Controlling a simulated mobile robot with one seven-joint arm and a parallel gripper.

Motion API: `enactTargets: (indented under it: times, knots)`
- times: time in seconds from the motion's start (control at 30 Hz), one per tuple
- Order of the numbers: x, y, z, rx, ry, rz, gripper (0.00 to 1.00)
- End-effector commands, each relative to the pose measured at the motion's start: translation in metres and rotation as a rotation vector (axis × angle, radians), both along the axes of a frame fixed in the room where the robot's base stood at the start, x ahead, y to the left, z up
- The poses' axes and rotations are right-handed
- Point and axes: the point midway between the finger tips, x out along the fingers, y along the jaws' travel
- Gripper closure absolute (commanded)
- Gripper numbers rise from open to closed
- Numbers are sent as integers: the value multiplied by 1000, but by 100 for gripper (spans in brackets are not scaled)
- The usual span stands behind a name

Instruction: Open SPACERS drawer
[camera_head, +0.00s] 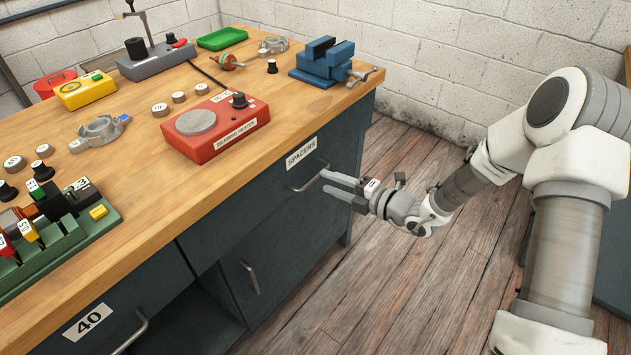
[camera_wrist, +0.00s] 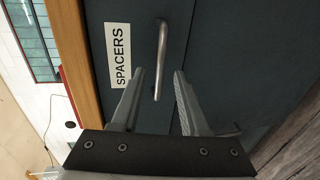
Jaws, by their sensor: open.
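The SPACERS drawer (camera_head: 275,189) is a dark grey front under the bench top, with a white SPACERS label (camera_head: 301,153). It looks shut, flush with the cabinet. Its bar handle (camera_head: 309,177) is metal and shows in the wrist view (camera_wrist: 161,60) running along the picture, beside the label (camera_wrist: 119,55). My gripper (camera_head: 324,182) is in front of the drawer at handle height, with its fingers pointing at the front. In the wrist view my open gripper (camera_wrist: 156,75) has a finger on each side of the handle's near end. I cannot tell whether either finger touches it.
The wooden bench top (camera_head: 150,210) overhangs the drawer. It carries a red bearing heater (camera_head: 217,127), a blue vise (camera_head: 324,62) and several small parts. The floor (camera_head: 400,275) beside the bench is clear.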

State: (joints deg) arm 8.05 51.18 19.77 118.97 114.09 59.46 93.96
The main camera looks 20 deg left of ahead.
Motion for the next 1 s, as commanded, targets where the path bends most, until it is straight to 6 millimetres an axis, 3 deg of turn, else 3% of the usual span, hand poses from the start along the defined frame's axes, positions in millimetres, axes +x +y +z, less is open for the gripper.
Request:
enactTargets:
  times: [0.1,0.3,0.67,0.77,0.93,1.0]
  knots:
    - [8,22,-7,0,-2,2,55]
    - [17,43,-11,0,0,1,55]
    - [20,48,-11,-1,0,0,55]
    - [20,48,-11,-1,0,0,68]
    - [20,48,-11,-1,-1,0,98]
    - [20,48,-11,-1,-1,0,100]
